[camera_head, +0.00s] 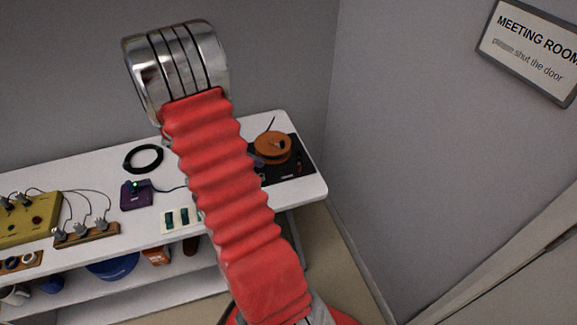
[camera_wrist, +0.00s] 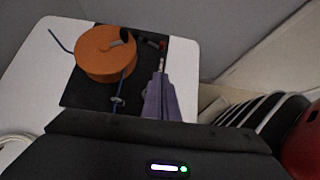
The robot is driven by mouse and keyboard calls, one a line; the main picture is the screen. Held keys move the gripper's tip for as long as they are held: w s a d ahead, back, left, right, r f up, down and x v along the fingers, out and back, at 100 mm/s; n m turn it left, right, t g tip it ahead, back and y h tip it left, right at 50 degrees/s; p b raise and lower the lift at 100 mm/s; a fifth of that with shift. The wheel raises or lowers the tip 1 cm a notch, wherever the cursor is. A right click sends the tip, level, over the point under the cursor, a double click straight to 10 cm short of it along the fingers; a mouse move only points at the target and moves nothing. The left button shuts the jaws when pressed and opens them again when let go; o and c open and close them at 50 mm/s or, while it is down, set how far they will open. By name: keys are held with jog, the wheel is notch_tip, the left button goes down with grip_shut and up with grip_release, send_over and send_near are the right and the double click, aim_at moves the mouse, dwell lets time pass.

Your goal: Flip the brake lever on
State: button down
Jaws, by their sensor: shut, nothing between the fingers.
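An orange disc (camera_wrist: 105,53) sits on a black base plate (camera_wrist: 75,95) at the table's corner; the disc (camera_head: 272,146) and plate (camera_head: 298,165) also show in the head view. A small dark lever (camera_wrist: 150,42) with a reddish end stands at the disc's right edge, probably the brake lever; I cannot tell its setting. A dark knob sits on the disc's upper right. My purple gripper (camera_wrist: 161,68) is shut and empty, its tip just below the lever in the wrist view; I cannot tell if they touch. In the head view my arm hides most of the gripper.
On the white table (camera_head: 310,187) are a purple box with a green light (camera_head: 136,196), a black cable ring (camera_head: 143,158), a switch panel (camera_head: 180,220) and a yellow box (camera_head: 25,222). A blue rod (camera_wrist: 60,38) sticks out beside the disc. Grey walls stand close behind and right.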

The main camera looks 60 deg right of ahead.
dwell(0.3)
send_near(298, 169)
notch_tip(298, 169, down, 4)
jog(key=shift+w+r, duration=0.1)
jog(key=shift+w, duration=0.1)
jog(key=shift+s+d, duration=1.05)
jog(key=shift+d, duration=0.2)
jog(key=shift+s+d, duration=0.3)
jog(key=shift+d, duration=0.05)
